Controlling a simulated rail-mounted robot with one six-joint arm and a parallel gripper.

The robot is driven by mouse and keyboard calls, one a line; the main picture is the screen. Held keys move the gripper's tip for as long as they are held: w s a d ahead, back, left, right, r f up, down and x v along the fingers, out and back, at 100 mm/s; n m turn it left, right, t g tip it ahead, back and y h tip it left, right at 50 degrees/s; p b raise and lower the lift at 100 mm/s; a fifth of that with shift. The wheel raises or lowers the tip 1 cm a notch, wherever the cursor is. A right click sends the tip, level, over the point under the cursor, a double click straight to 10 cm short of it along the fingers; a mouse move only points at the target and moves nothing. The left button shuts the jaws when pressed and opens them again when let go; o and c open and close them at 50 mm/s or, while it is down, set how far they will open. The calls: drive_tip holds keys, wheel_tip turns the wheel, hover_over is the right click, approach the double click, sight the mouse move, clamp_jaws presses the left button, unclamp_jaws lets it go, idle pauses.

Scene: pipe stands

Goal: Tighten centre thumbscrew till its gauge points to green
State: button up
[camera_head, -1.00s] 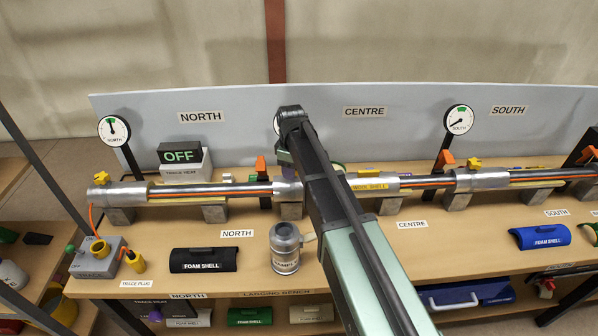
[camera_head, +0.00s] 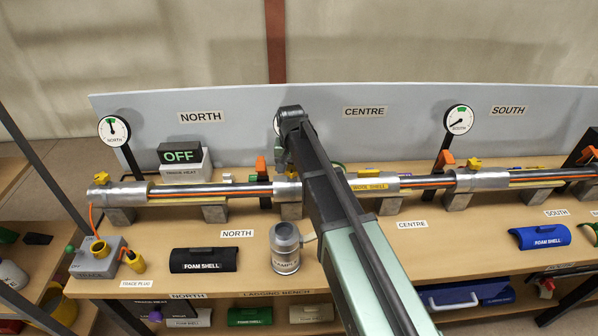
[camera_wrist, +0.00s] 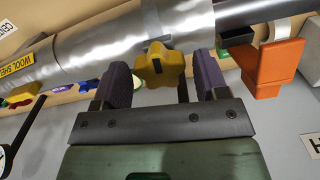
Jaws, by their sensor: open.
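The centre thumbscrew, a yellow star-shaped knob (camera_wrist: 160,66) on the silver pipe coupling (camera_wrist: 175,28), sits between my gripper's two purple-grey jaws in the wrist view. My gripper (camera_wrist: 162,80) is open, with a jaw on each side of the knob and a visible gap at least on the right. In the head view my arm hides the knob and jaws. The centre gauge (camera_head: 276,124) shows only as a sliver behind my arm, so its needle cannot be read.
An orange handle (camera_wrist: 272,68) stands close to the right jaw in the wrist view; a wool shell label (camera_wrist: 15,66) is at left. The north gauge (camera_head: 113,130) and south gauge (camera_head: 459,119) stand behind the pipe. A grey can (camera_head: 285,247) stands in front.

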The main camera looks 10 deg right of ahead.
sight(292, 168)
wheel_tip(292, 168, up, 6)
drive_tip(key=p, duration=0.5)
drive_tip(key=shift+p, duration=0.35)
drive_tip(key=shift+r, duration=0.1)
wheel_tip(292, 168, up, 11)
drive_tip(key=p, duration=1.1)
drive_tip(key=s+d+f+n+b, duration=0.1)
drive_tip(key=s+f+b, duration=0.6)
drive_tip(key=s, duration=0.4)
drive_tip(key=s+d+f+n+b, duration=0.1)
drive_tip(key=s+f+n+b, duration=0.1)
drive_tip(key=s+f+b, duration=0.5)
drive_tip(key=s, duration=0.5)
drive_tip(key=shift+s+f, duration=0.25)
drive_tip(key=shift+s, duration=0.05)
